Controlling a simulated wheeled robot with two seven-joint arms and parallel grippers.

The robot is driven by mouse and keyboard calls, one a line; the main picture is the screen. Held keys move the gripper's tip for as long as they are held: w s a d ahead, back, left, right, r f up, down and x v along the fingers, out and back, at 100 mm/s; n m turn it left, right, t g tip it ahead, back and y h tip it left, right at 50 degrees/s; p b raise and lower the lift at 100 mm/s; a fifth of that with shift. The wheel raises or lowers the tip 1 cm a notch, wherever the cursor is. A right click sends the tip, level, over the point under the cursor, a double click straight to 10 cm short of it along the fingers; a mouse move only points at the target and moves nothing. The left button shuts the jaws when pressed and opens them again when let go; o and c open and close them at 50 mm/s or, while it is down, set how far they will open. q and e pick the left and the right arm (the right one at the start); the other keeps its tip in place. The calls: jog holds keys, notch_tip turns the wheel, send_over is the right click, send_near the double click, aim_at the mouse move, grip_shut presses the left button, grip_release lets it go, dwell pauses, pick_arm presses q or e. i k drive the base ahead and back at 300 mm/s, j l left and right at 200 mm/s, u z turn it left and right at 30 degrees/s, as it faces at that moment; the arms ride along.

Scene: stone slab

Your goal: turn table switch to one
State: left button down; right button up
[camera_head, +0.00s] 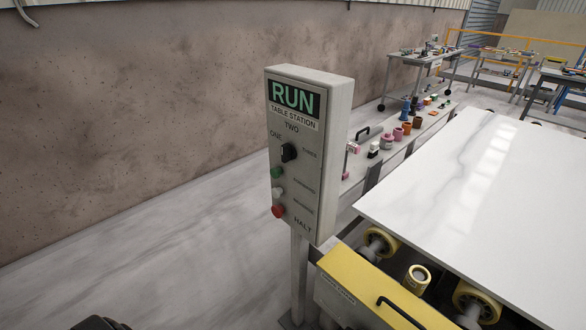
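A grey control box (308,150) stands on a post in the middle of the view. Its green display reads RUN, with a TABLE STATION label below. The black rotary switch (288,152) sits under the words ONE, at its upper left, and TWO, above it; a third label is at its right. The knob looks roughly upright, but its exact setting is too small to tell. A dark rounded part at the bottom left edge (100,323) seems to be my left gripper or arm, well away from the switch; its fingers are not shown. My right gripper is not in view.
Green (276,172), white (277,192) and red (278,211) buttons lie below the switch on the box face. A white stone slab (480,190) lies on rollers at the right, behind a yellow cover (370,290). The floor left of the box is clear.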

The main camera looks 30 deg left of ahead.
aim_at(288, 153)
jog(key=j, duration=1.9)
jog(key=k+u, duration=0.05)
jog(key=k, duration=0.05)
